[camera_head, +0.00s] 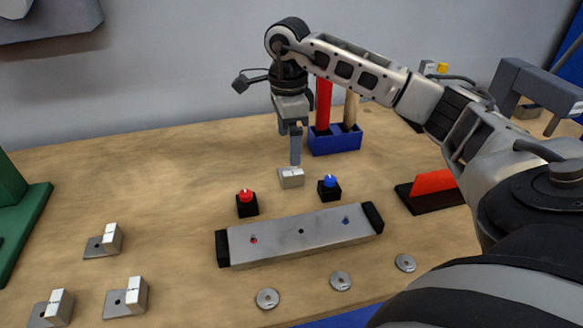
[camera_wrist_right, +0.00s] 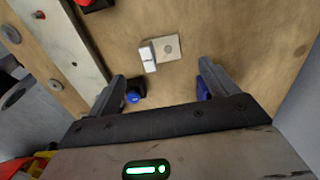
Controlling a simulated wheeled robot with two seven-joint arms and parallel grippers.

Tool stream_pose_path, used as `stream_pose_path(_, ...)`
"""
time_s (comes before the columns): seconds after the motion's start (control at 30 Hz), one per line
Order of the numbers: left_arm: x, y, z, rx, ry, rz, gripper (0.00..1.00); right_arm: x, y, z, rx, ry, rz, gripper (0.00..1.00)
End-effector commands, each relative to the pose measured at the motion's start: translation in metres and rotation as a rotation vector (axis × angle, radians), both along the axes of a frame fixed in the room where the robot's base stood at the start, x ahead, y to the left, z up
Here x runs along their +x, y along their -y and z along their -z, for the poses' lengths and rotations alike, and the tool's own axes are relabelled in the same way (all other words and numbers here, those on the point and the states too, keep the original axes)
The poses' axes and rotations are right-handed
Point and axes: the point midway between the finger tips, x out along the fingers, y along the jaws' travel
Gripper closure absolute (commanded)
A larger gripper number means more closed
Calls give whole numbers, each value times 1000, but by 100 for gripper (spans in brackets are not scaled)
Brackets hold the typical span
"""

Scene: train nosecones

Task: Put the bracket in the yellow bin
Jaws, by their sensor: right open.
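A small metal bracket (camera_head: 291,178), with a raised pale block and a flat plate, lies on the wooden table just below my right gripper (camera_head: 295,158). In the right wrist view the bracket (camera_wrist_right: 167,48) lies beyond the fingertips, and its plate has a round hole. My right gripper (camera_wrist_right: 165,80) is open and empty, with its fingers apart and the bracket outside them. Three similar brackets lie at the table's left front, one of them here (camera_head: 104,241). No yellow bin can be made out clearly. My left gripper is not in view.
A red knob (camera_head: 246,203) and a blue knob (camera_head: 329,188) on black blocks stand near the bracket. A metal bar (camera_head: 300,236) with black ends lies in front. Behind is a blue holder (camera_head: 335,140) with handles. Washers lie in front; the table's left middle is clear.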

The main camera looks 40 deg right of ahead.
Motion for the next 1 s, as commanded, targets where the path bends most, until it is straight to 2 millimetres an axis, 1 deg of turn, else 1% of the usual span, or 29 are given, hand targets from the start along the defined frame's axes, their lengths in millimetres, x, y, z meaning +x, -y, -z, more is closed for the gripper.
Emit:
stream_pose_path(0.03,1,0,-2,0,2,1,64,-1,0,9,-1,-4,0,15)
stream_pose_path(0.1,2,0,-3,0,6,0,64,0,0,18,0,-4,1,15)
stream_pose_path(0.37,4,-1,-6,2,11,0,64,0,0,37,0,-2,1,15)
stream_pose_path(0.5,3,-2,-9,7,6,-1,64,2,-1,58,1,-4,1,15)
stream_pose_path(0.6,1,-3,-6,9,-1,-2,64,2,-1,72,1,-3,0,15)
stream_pose_path(0.73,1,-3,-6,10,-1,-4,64,2,-1,80,1,0,1,15)
stream_pose_path(0.93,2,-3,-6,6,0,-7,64,3,-1,81,0,1,1,15)
stream_pose_path(0.97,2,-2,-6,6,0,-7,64,3,-1,81,0,1,0,23)
stream_pose_path(1.0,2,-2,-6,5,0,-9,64,3,-1,81,0,1,0,34)
